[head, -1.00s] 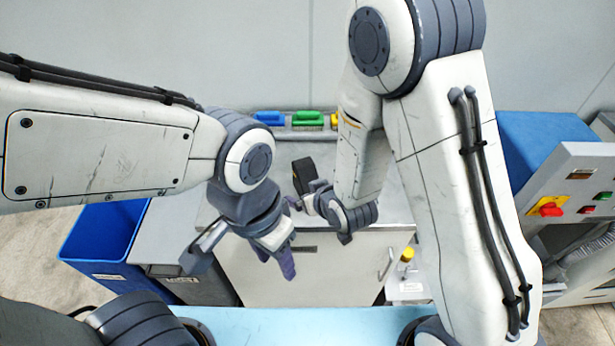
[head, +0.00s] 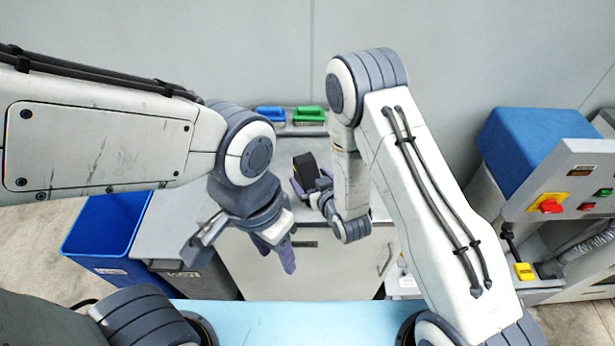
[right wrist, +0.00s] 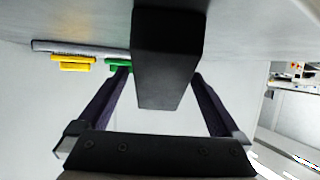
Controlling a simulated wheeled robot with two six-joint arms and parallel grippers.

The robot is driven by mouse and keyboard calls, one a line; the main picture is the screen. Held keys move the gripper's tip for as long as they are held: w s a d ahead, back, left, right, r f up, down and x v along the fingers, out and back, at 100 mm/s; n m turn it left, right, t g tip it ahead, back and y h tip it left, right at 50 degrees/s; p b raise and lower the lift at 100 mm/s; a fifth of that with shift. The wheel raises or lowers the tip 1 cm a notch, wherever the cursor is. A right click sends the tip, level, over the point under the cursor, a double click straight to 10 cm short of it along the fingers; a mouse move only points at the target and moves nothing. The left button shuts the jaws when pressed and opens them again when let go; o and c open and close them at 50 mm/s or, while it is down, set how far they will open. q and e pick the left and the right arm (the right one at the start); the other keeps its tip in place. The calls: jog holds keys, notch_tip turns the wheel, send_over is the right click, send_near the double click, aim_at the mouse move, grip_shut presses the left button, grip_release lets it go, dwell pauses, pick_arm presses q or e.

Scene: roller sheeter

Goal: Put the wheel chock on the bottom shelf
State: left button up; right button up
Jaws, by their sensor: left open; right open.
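A dark block, which looks like the wheel chock (head: 305,168), sits on the grey worktop (head: 384,209) near its middle. It shows as a black tapering block in the right wrist view (right wrist: 168,60). My right gripper (head: 309,190) is open at the block, with one finger on each side in the right wrist view (right wrist: 161,82); gaps show beside the block. My left gripper (head: 238,252) is open and empty, in front of the worktop's left part. I cannot make out the bottom shelf.
Blue (head: 270,114) and green (head: 310,115) brushes lie at the worktop's back; a yellow one (right wrist: 73,63) shows in the right wrist view. A blue bin (head: 98,232) stands left. A control panel with a red button (head: 551,206) stands right.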

aim_at(305, 171)
jog(key=p+x, duration=0.1)
jog(key=x, duration=0.2)
jog(key=shift+w+a+r+p, duration=0.2)
jog(key=shift+w+r+p, duration=0.1)
jog(key=shift+p, duration=0.1)
jog(key=shift+w+a+f, duration=0.2)
jog(key=shift+w+f, duration=0.1)
jog(key=shift+w, duration=0.15)
grip_shut()
